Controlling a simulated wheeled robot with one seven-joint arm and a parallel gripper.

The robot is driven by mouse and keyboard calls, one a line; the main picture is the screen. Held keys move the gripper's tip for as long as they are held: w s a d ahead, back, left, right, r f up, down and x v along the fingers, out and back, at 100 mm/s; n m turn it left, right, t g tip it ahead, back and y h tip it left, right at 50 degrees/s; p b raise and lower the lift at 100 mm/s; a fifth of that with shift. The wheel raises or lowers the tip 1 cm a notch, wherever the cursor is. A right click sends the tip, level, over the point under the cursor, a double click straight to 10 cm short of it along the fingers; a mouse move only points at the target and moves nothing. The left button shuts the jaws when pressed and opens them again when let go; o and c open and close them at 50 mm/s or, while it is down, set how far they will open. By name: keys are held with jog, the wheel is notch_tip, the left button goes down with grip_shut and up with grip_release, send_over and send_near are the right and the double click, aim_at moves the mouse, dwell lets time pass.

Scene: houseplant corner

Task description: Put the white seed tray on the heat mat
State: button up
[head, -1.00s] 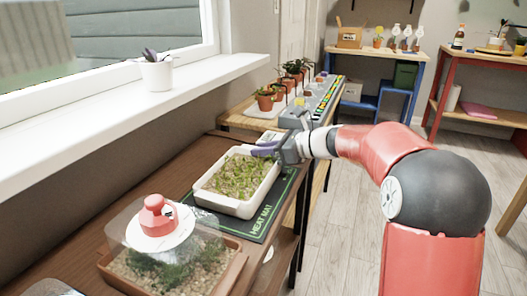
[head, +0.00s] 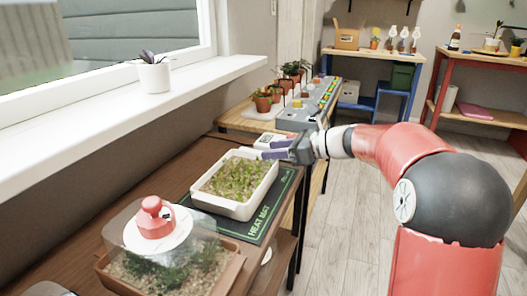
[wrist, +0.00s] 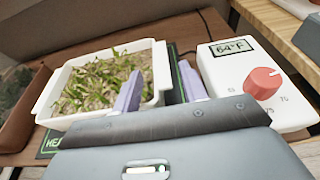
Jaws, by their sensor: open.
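The white seed tray (head: 236,184), filled with green seedlings, sits on the dark green heat mat (head: 259,222). Mat shows along the tray's right side and front in the head view; its far-left part is hidden by the tray. In the wrist view the tray (wrist: 157,70) is at the left, with bits of the mat (wrist: 46,146) beside it. My gripper (head: 266,150) is open and empty at the tray's far right end. Its two purple-grey fingers (wrist: 162,90) show in the wrist view, one in front of the tray's near wall and one right of it. I cannot tell if they touch it.
A white thermostat (wrist: 258,85) with a red knob, reading 64°F, stands right beside my gripper. A clear-domed planter (head: 160,245) with a red knob stands in front of the tray. Potted plants (head: 263,101) stand behind. A windowsill (head: 110,112) runs along the left.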

jog(key=v, duration=0.8)
jog(key=s+a+f+n+g+h, duration=0.1)
jog(key=s+f+n+h, duration=0.15)
jog(key=s+n, duration=0.4)
jog(key=s+f+n+g+h, duration=0.1)
jog(key=s+n+h, duration=0.25)
jog(key=s, duration=0.65)
jog(key=s+d+f+n+t+h, duration=0.1)
jog(key=s+d+f+n+h, duration=0.2)
jog(key=s+n, duration=0.3)
jog(key=s+d+f+n+t+h, duration=0.1)
jog(key=s+d+f+n+h, duration=0.3)
jog(key=s, duration=0.5)
jog(key=shift+d+f+n+t+h, duration=0.25)
jog(key=shift+d+n+h, duration=0.2)
jog(key=shift+n, duration=0.55)
